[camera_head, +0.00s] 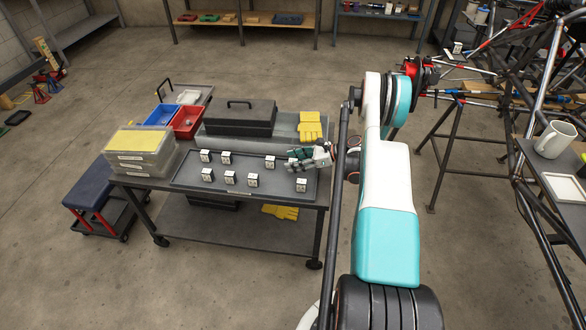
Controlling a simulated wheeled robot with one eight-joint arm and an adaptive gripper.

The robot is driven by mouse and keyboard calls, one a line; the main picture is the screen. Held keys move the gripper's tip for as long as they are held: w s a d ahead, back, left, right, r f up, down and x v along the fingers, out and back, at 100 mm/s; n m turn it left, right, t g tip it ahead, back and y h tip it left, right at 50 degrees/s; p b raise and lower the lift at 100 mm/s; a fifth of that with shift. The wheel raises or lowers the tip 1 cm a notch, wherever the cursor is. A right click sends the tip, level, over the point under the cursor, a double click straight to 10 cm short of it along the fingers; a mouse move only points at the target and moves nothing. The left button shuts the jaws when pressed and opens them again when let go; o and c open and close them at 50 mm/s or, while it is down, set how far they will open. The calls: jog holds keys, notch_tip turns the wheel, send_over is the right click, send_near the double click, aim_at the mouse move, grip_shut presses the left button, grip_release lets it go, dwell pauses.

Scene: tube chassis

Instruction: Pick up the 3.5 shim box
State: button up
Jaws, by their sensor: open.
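Several small black-and-white shim boxes stand in two rows on a dark grey tray (217,191) on the cart. In the back row are a box (205,156), a second box (226,158) and a third box (270,162). In the front row are a box (207,176), another (230,178), another (253,180) and a rightmost one (301,185). Their labels are too small to read, so I cannot tell which is 3.5. My gripper (291,160) is open over the tray's right end, behind the rightmost front box. It may hide part of the tray.
A black toolbox (240,117) and yellow gloves (311,127) lie behind the tray. Stacked clear cases (140,160) stand left, near a blue bin (161,115) and a red bin (187,122). The tube chassis (455,130) and a mug (555,140) are at right.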

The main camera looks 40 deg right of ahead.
jog(key=shift+w+a+f, duration=0.15)
jog(key=shift+w, duration=0.1)
grip_shut()
